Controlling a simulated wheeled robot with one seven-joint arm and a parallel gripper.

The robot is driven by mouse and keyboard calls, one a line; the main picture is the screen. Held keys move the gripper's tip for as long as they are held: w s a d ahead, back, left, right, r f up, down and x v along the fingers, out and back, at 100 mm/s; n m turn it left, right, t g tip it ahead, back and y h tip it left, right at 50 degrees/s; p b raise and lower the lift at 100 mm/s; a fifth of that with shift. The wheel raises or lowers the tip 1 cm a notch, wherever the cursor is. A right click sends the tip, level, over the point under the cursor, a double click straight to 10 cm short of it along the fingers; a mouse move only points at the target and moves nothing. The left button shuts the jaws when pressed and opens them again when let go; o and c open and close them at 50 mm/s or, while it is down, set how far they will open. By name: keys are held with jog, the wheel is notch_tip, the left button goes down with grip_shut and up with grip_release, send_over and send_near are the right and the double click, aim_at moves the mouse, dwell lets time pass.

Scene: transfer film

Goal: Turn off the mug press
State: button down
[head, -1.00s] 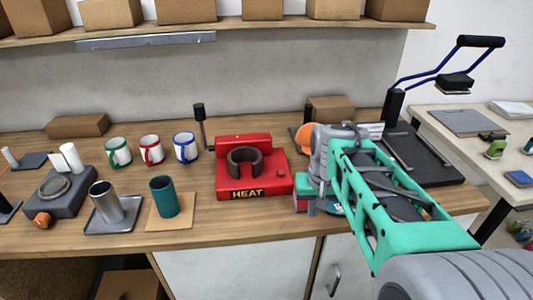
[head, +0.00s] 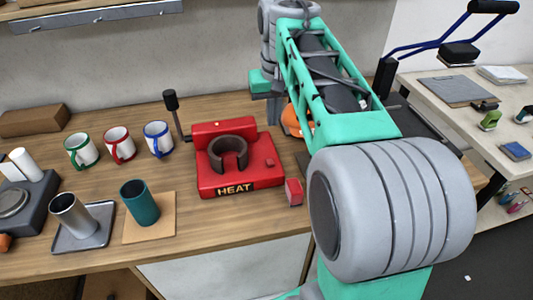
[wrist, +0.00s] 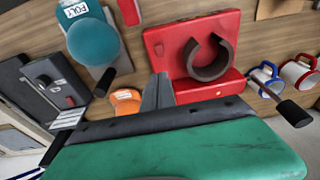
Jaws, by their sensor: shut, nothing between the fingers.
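The mug press (head: 235,180) is a red machine marked HEAT on the wooden bench in the head view. It has a dark open ring (head: 228,153) on top and a lever with a black handle (head: 171,101) at its back left. A small red button (head: 270,162) sits on its top right. The press also shows in the wrist view (wrist: 166,46), with its ring open. My gripper (head: 274,112) is raised behind and right of the press, apart from it. In the wrist view my gripper (wrist: 157,92) is shut and empty. Its tips are partly hidden in the head view.
White mugs with green (head: 82,151), red (head: 119,145) and blue (head: 158,139) trim stand left of the press. Nearer are a grey tumbler (head: 72,216) and a teal tumbler (head: 139,203). A red block (head: 294,192) is close to the press's right side.

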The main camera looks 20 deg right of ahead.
jog(key=p, duration=0.1)
send_over(269, 162)
jog(key=f, duration=1.2)
jog(key=shift+s+f, duration=0.15)
jog(key=shift+s, duration=0.05)
jog(key=shift+s+f, duration=0.15)
jog(key=shift+f, duration=0.5)
